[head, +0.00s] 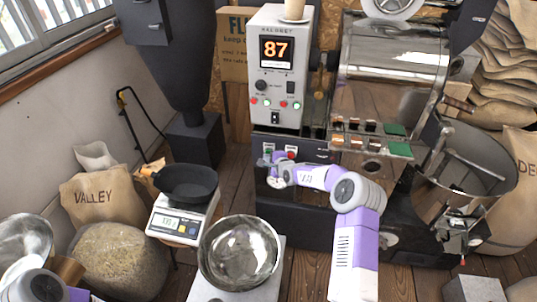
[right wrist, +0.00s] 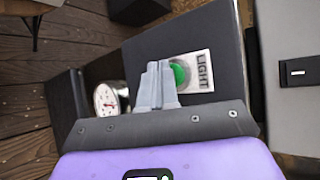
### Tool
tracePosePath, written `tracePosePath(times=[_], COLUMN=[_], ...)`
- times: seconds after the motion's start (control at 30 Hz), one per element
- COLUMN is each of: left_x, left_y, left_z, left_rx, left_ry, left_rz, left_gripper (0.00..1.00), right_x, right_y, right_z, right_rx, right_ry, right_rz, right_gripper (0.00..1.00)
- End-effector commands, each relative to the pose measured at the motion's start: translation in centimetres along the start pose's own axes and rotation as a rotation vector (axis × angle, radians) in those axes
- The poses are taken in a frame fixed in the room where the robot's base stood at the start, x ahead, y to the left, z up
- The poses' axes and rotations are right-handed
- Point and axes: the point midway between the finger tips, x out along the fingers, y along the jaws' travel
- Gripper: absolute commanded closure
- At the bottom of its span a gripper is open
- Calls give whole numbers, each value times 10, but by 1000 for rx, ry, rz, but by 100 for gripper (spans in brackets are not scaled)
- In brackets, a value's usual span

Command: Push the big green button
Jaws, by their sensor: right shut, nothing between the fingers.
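The big green button (right wrist: 180,74) is round and sits on a white plate lettered LIGHT (right wrist: 203,72) on a dark panel in the right wrist view. In the head view, a green button (head: 268,147) shows small on the roaster's dark lower front. My right gripper (right wrist: 156,70) is shut and empty. Its fingertips overlap the button's left edge in the right wrist view; I cannot tell whether they touch it. In the head view my right gripper (head: 268,172) is in front of the dark lower front, just below the green button. My left gripper does not show.
A red button (head: 291,154) sits right of the green one. The grey control box (head: 280,70) above reads 87 and has small coloured buttons. A steel bowl (head: 240,252) and a scale (head: 181,224) with a black pan stand to the left. A round gauge (right wrist: 106,100) is left of my fingers.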

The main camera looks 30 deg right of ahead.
Motion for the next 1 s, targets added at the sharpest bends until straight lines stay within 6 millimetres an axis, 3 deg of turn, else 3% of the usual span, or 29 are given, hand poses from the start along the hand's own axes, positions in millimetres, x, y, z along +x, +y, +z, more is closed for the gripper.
tracePosePath(times=[1.0], left_x=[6], left_y=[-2], left_z=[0], left_rx=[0], left_ry=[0], left_rz=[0], left_gripper=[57], right_x=[4], right_y=[-3], right_z=[-3], right_rx=[0], right_ry=[0], right_rz=[0], right_gripper=[100])
